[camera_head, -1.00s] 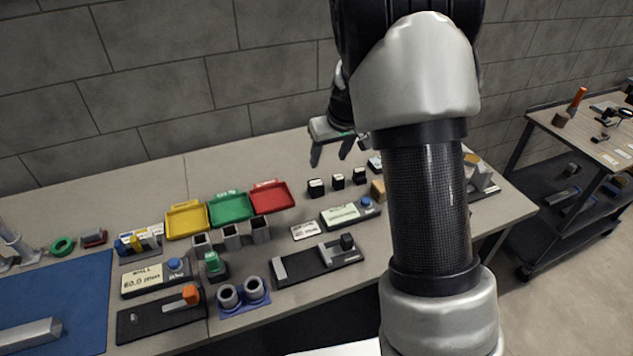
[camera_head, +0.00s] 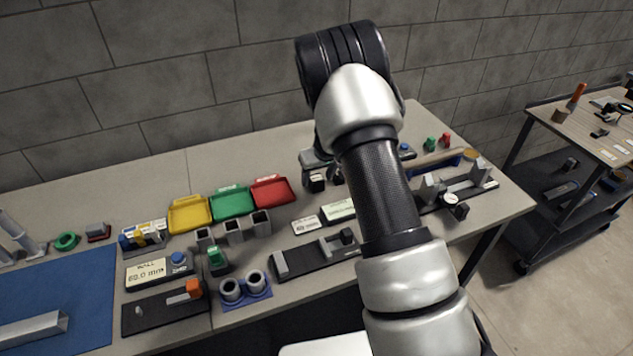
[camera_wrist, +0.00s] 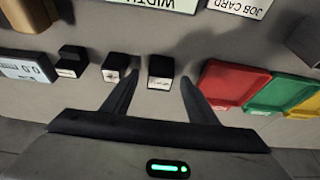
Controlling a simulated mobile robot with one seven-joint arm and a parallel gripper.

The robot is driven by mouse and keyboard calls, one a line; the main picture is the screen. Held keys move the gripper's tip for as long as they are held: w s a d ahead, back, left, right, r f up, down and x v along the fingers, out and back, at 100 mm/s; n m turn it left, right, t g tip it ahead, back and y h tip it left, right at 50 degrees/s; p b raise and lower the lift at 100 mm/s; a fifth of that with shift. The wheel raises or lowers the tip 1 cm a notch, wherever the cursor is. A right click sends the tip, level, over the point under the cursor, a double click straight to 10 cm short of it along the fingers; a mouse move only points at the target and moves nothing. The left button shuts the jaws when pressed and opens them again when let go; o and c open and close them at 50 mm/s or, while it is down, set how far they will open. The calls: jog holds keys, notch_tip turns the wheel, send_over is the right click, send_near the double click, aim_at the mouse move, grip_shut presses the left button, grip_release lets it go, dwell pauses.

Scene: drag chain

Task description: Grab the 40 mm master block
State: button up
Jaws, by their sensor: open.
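Three small dark-topped blocks with pale labels stand in a row in the wrist view: one near the trays (camera_wrist: 160,71), a middle one (camera_wrist: 115,67) and a far one (camera_wrist: 72,61). Their labels are too small to read, so I cannot tell which is the 40 mm master block. My gripper (camera_wrist: 158,80) is open, with the tray-side block in line between its two fingers. The left finger comes close to the middle block. In the head view my gripper (camera_head: 316,162) is just above and behind the tray-side block (camera_head: 316,184); my arm hides part of the row.
Red (camera_wrist: 234,84), green (camera_wrist: 284,92) and yellow trays lie beside the row. A WIDTH display (camera_wrist: 150,4), a job card (camera_wrist: 240,6) and a small digital readout (camera_wrist: 22,67) lie around it.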

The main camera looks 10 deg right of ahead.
jog(key=shift+x, duration=1.2)
grip_shut()
jog(key=shift+w+r, duration=0.1)
